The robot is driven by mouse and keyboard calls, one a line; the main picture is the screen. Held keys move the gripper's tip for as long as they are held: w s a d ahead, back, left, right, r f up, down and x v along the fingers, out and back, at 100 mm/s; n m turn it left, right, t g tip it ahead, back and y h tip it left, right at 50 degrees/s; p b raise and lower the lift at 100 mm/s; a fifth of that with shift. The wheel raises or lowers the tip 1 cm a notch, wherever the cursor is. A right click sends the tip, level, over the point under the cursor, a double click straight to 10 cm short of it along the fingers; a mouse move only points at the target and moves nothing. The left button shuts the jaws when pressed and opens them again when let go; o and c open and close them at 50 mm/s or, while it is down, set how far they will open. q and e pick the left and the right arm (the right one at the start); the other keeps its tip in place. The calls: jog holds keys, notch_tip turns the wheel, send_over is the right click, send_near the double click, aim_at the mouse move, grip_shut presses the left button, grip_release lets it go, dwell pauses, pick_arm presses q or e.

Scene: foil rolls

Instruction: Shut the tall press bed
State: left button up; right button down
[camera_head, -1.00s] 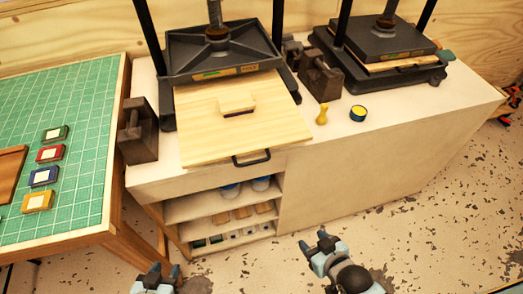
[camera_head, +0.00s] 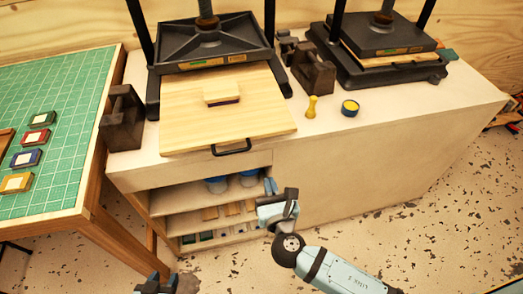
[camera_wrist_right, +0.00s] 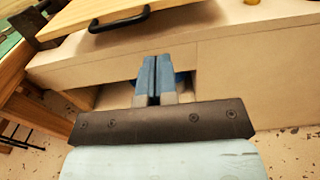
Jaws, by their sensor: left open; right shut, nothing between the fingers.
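The tall press (camera_head: 212,45) stands at the back left of the cabinet top, dark with a screw and two posts. Its wooden bed (camera_head: 260,125) sticks out at the front, past the cabinet's edge. A black handle (camera_head: 231,148) is on the bed's front edge, and it also shows in the right wrist view (camera_wrist_right: 119,20). A small wooden block (camera_head: 222,92) lies on the bed. My right gripper (camera_head: 278,190) is shut and empty, below and to the right of the handle, apart from it. My left gripper (camera_head: 155,283) is open at the bottom edge, far from the bed.
A second press (camera_head: 378,45) stands at the right with its bed in. Dark weights (camera_head: 122,118) flank the tall press. A yellow pawn-shaped piece (camera_head: 311,106) and a round tin (camera_head: 350,108) sit right of the bed. Open shelves are below; a table with a green mat (camera_head: 60,90) is left.

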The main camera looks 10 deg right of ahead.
aim_at(255, 138)
jog(key=w+p, duration=0.1)
jog(key=w, duration=0.5)
jog(key=w+p, duration=0.1)
jog(key=w, duration=0.5)
jog(key=shift+w+a+r, duration=0.1)
jog(key=shift+w+r, duration=0.1)
jog(key=shift+w, duration=0.75)
jog(key=shift+w+f, duration=0.1)
jog(key=shift+w, duration=0.1)
